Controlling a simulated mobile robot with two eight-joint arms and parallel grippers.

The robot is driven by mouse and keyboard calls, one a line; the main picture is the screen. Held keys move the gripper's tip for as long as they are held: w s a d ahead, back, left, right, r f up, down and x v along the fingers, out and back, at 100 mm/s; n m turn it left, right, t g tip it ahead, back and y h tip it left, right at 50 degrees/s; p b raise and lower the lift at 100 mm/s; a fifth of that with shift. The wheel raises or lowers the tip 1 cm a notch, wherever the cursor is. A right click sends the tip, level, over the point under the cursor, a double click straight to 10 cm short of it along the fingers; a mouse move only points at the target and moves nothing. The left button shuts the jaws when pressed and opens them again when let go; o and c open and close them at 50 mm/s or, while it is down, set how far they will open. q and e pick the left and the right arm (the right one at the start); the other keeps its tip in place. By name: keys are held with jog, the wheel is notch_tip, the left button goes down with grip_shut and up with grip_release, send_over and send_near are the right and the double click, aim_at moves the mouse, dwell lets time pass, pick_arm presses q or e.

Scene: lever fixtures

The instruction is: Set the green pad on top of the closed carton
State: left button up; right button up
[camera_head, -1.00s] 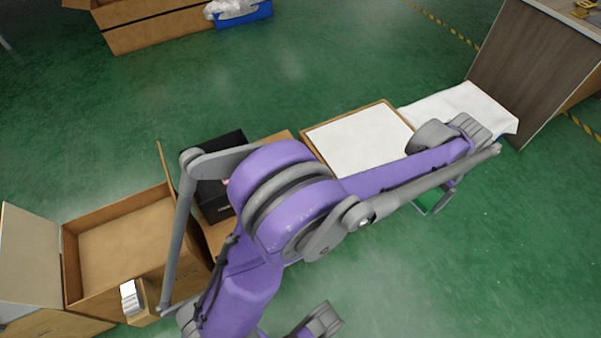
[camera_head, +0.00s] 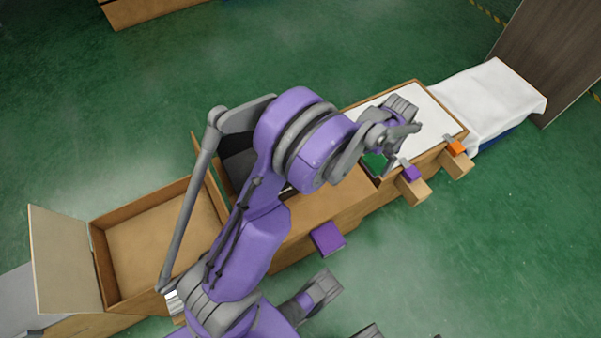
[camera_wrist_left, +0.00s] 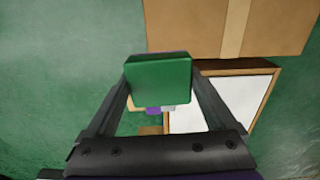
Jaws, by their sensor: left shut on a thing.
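The green pad (camera_wrist_left: 158,80) is a thick square block. My left gripper (camera_wrist_left: 158,82) is shut on it, with one finger at each side. In the head view the pad (camera_head: 374,161) shows partly behind my left wrist, above the near-left part of the white-topped case. The closed carton (camera_head: 330,203) is brown and stands left of that case, partly behind my left arm.
The wood-rimmed white-topped case (camera_head: 440,122) carries a purple clip (camera_head: 411,174) and an orange clip (camera_head: 456,147) on its near side. A purple block (camera_head: 327,238) is at the carton's near side. An open carton (camera_head: 150,245) stands at left, and a white cloth (camera_head: 490,105) at right.

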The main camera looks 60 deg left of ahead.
pick_arm(q)
send_over(344, 182)
notch_tip(344, 182, down, 6)
notch_tip(344, 182, down, 10)
jog(key=b, duration=0.2)
jog(key=shift+d+f+b, duration=0.1)
jog(key=shift+b, duration=0.25)
jog(key=shift+f, duration=0.15)
jog(key=o, duration=1)
